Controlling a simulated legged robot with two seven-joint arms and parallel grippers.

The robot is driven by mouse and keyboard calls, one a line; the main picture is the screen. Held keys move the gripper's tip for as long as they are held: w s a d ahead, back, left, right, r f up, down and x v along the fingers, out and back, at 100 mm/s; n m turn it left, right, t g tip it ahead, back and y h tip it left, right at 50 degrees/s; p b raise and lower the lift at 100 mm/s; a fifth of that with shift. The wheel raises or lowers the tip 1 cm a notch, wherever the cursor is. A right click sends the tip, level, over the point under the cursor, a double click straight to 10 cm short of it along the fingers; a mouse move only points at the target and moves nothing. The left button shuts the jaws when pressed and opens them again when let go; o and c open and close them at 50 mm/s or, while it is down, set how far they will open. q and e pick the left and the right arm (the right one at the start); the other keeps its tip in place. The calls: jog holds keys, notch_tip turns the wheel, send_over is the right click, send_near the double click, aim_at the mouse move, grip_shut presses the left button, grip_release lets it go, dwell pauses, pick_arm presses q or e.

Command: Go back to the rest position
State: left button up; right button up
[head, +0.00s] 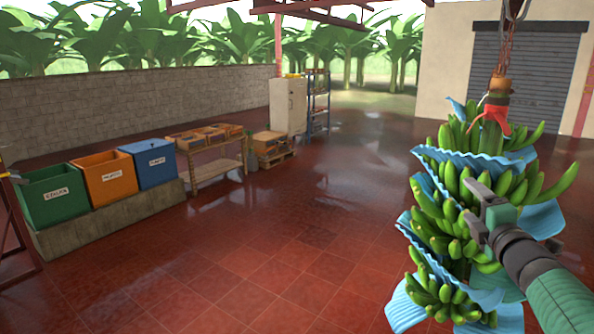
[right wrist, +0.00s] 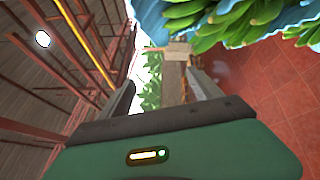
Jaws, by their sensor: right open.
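My right gripper (head: 474,208) is in front of the hanging banana bunch (head: 447,205) in the head view, with its arm coming in from the lower right. Its jaws are apart and nothing shows held between them. I cannot tell whether it touches the bunch. In the right wrist view, the two dark fingers of the gripper (right wrist: 160,92) stand apart, with green bananas (right wrist: 240,22) above and to the right.
Blue sheets (head: 465,160) separate the bunch's tiers, and a red ribbon (head: 493,114) circles its stem. Green (head: 50,212), orange (head: 108,183) and blue (head: 155,172) bins stand at left beside a wooden table (head: 215,168). The red floor (head: 260,250) between is clear.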

jog(key=s+a+f+m+g, duration=0.2)
jog(key=s+a+f+m, duration=0.15)
jog(key=f, duration=0.35)
jog(key=s+a+f+m+g+h, duration=0.1)
jog(key=s+a+f+m+g, duration=0.15)
jog(key=f+m, duration=0.4)
jog(key=s+a+f+m+g, duration=0.2)
jog(key=f+g, duration=0.1)
jog(key=f, duration=0.6)
jog(key=s+a+f+m+g+y, duration=0.1)
jog(key=s+a+f+m+g, duration=0.3)
jog(key=s, duration=0.8)
jog(key=s+a+f+m+g+y, duration=0.1)
jog(key=s+a+f+m+g, duration=0.2)
jog(key=s+a+f, duration=0.5)
jog(key=s+f+g, duration=0.1)
jog(key=s+f, duration=0.3)
jog(key=f, duration=0.1)
jog(key=shift+s+f+m, duration=0.25)
jog(key=shift+m, duration=0.15)
jog(key=shift+w, duration=0.1)
jog(key=shift+c, duration=0.2)
